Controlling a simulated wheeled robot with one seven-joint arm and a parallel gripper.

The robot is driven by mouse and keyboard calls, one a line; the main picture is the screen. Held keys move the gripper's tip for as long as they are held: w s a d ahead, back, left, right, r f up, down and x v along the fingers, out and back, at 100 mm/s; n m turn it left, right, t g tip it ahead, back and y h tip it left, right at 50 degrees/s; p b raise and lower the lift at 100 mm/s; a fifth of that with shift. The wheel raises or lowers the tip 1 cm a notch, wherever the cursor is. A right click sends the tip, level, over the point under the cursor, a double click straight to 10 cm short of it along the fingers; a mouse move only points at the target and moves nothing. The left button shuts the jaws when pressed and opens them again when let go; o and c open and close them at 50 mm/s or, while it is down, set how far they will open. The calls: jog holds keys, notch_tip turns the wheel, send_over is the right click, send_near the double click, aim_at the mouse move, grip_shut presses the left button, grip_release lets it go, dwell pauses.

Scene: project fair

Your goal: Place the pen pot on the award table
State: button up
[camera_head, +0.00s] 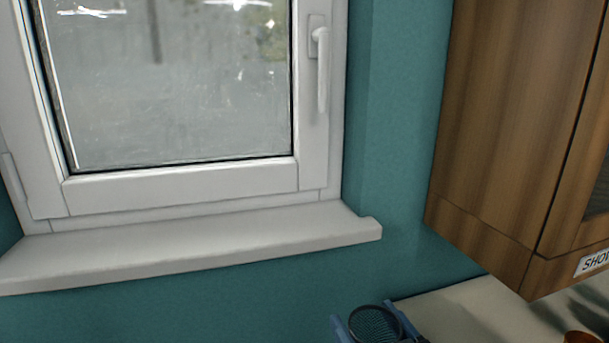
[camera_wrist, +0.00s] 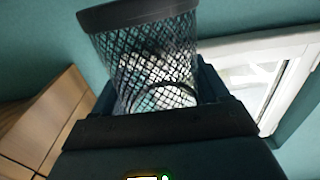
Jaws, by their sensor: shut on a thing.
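The pen pot (camera_wrist: 150,50) is a dark wire-mesh cup with a solid dark rim. In the wrist view it stands between the fingers of my gripper (camera_wrist: 157,92), which is shut on it. In the head view the pot's round mesh top (camera_head: 375,324) shows at the bottom edge, with my gripper's (camera_head: 370,320) bluish fingers on both sides. The pot is in front of the teal wall, left of a pale surface. I cannot tell whether that surface is the award table.
The pale surface (camera_head: 455,308) lies at the bottom right, with an orange-brown thing (camera_head: 582,338) partly cut off on it. A wooden cabinet (camera_head: 500,130) with a partly visible label hangs above it. A white window (camera_head: 180,90) with a projecting sill (camera_head: 190,240) is at the left.

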jog(key=s+d+f+m+h, duration=0.1)
jog(key=d+f, duration=0.3)
jog(key=f, duration=0.5)
jog(key=s+d+f+m+h, duration=0.1)
jog(key=d+f, duration=0.3)
jog(key=f, duration=0.5)
jog(key=d+f+m+h, duration=0.1)
jog(key=d+f+h, duration=0.2)
jog(key=f, duration=0.6)
jog(key=shift+s+d+f+t, duration=0.4)
jog(key=shift+d, duration=0.5)
jog(key=shift+a, duration=0.1)
